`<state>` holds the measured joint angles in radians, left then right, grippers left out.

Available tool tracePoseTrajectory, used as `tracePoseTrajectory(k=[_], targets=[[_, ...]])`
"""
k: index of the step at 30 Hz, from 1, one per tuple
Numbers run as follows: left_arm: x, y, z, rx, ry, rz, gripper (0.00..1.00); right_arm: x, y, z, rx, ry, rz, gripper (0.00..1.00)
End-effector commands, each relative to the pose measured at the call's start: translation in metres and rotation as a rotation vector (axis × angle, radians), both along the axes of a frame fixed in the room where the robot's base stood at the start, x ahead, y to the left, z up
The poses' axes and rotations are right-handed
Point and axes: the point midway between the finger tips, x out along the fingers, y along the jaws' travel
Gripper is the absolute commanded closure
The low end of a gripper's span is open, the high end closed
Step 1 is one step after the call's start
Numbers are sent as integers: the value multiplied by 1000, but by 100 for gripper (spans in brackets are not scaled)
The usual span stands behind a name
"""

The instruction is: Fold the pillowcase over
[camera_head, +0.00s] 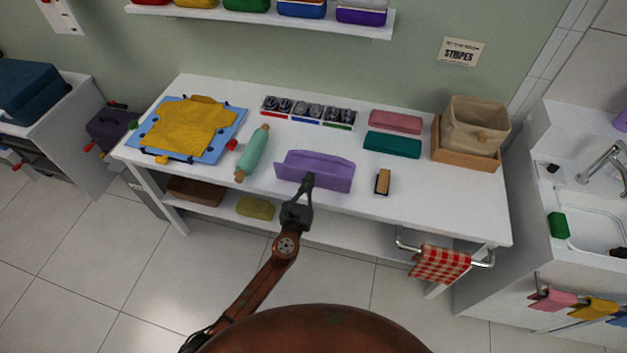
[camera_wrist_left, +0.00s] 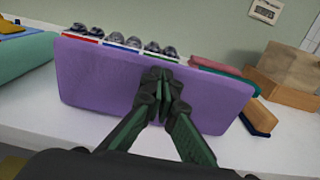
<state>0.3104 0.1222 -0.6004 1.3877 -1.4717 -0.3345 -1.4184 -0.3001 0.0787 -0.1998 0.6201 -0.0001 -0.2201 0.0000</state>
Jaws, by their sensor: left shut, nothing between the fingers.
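A purple folded cloth-like piece (camera_head: 318,172), which looks like the pillowcase, lies near the front edge of the white table. Its back part stands up as a low ridge. In the left wrist view the purple piece (camera_wrist_left: 95,82) shows as a broad upright face behind the fingers. My left gripper (camera_head: 309,178) is shut and empty, at the front of the purple piece. In the left wrist view the gripper's fingertips (camera_wrist_left: 161,78) are together before its middle; I cannot tell whether they touch it. My right gripper is not in view.
A green rolling-pin-shaped item (camera_head: 252,154) lies to the left, beside a blue board (camera_head: 222,148) with yellow cloth (camera_head: 187,125). A tan-and-black brush-like block (camera_head: 383,181) lies to the right. Folded green (camera_head: 392,144) and pink (camera_head: 396,122) pieces lie behind. The table's front right is clear.

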Motion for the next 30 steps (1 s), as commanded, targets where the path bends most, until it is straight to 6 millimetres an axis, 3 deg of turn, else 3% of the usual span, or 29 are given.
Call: tracePoseTrajectory(k=[30], targets=[[41,-13,3,0,0,0,100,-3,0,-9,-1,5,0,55]])
